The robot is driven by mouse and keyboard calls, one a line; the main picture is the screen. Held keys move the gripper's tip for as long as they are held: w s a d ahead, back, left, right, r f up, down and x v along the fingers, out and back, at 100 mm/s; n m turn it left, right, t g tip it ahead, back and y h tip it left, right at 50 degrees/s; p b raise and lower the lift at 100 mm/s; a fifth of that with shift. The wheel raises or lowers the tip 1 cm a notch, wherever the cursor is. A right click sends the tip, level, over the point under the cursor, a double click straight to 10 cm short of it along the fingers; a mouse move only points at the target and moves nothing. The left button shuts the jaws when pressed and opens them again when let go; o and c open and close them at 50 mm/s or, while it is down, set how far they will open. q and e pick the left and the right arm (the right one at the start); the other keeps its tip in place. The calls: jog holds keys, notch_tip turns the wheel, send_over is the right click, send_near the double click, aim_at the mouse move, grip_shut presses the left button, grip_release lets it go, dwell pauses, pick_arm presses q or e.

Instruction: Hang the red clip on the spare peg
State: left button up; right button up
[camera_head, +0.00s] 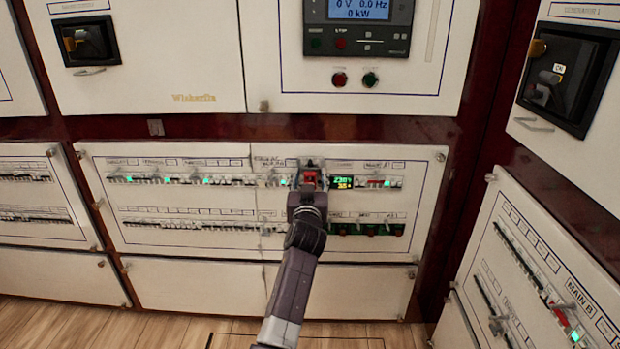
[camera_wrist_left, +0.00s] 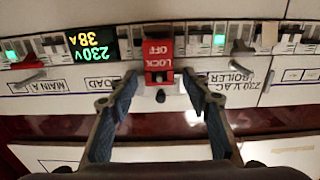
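The red clip (camera_wrist_left: 158,45), marked LOCK OFF, sits on the breaker row in the left wrist view, which shows the panel upside down. In the head view the clip (camera_head: 309,181) is partly covered by my left gripper (camera_head: 311,168). In the wrist view the left gripper (camera_wrist_left: 160,80) is open, with one blue-grey finger on each side of the clip's near end and visible gaps between. Thin pegs stick out of the panel, such as one by the MAIN A label (camera_wrist_left: 30,80); I cannot tell which is the spare. My right gripper is not in view.
A green and yellow readout (camera_wrist_left: 92,44) showing 230V 38A is beside the clip. Breakers with green lights (camera_head: 205,181) line the upper row; a second row (camera_head: 185,225) runs below. A side panel marked MAIN B (camera_head: 585,300) stands at the right. The wooden floor (camera_head: 90,325) looks clear.

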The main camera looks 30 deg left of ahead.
pick_arm(q)
jog(key=v, duration=0.7)
jog(key=shift+s+d, duration=0.15)
jog(key=shift+s, duration=0.1)
dwell(0.8)
